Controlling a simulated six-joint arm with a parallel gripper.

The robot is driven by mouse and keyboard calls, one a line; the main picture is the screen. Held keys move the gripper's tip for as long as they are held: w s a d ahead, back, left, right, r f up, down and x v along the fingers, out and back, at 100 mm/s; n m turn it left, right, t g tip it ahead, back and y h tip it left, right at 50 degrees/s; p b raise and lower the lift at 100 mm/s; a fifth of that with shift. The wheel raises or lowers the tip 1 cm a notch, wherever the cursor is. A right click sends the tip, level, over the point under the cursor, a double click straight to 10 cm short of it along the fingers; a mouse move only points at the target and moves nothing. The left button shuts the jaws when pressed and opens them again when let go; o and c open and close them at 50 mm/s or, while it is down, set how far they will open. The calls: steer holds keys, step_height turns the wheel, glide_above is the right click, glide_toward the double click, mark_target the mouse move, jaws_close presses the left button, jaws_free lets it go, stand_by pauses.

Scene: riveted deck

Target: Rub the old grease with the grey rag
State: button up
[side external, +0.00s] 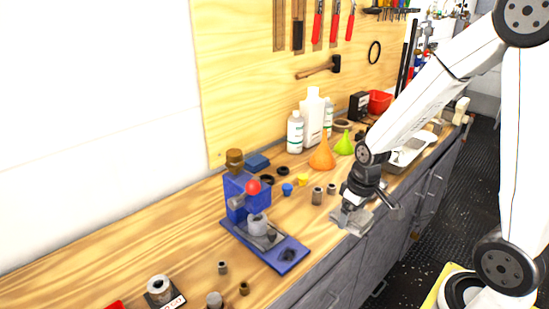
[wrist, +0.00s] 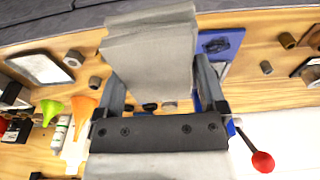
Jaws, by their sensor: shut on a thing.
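My gripper (side external: 347,207) is at the front edge of the bench, right of the blue press, pointing down. It is shut on the grey rag (side external: 358,221). In the wrist view the rag (wrist: 150,48) spreads as a flat, folded pad between and beyond the two fingers. I cannot tell whether the rag touches the bench. A dark patch, which looks like the old grease (side external: 288,254), lies on the front end of the press's blue base plate (side external: 262,247). The patch (wrist: 214,45) also shows in the wrist view, just right of the rag.
The blue press (side external: 236,196) has a lever with a red knob (side external: 253,186). Small metal bushings (side external: 317,196) stand between press and gripper. An orange funnel (side external: 322,156), a green funnel (side external: 344,146) and white bottles (side external: 312,118) stand behind. A metal tray (side external: 410,152) lies to the right.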

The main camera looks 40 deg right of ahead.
steer(key=o, duration=0.4)
steer(key=shift+c, duration=1.3)
steer(key=shift+w+a+f+n, duration=0.15)
steer(key=shift+w+a+n, duration=0.4)
steer(key=shift+n, duration=0.25)
steer(key=w+a+f+n, duration=0.1)
steer(key=w+a+n, duration=0.3)
steer(key=a+n, duration=0.2)
steer(key=w+a+f+n+g+y, duration=0.1)
steer(key=w+a+n, duration=0.4)
steer(key=n, duration=0.5)
steer(key=shift+a+f, duration=0.75)
steer(key=shift+a, duration=0.35)
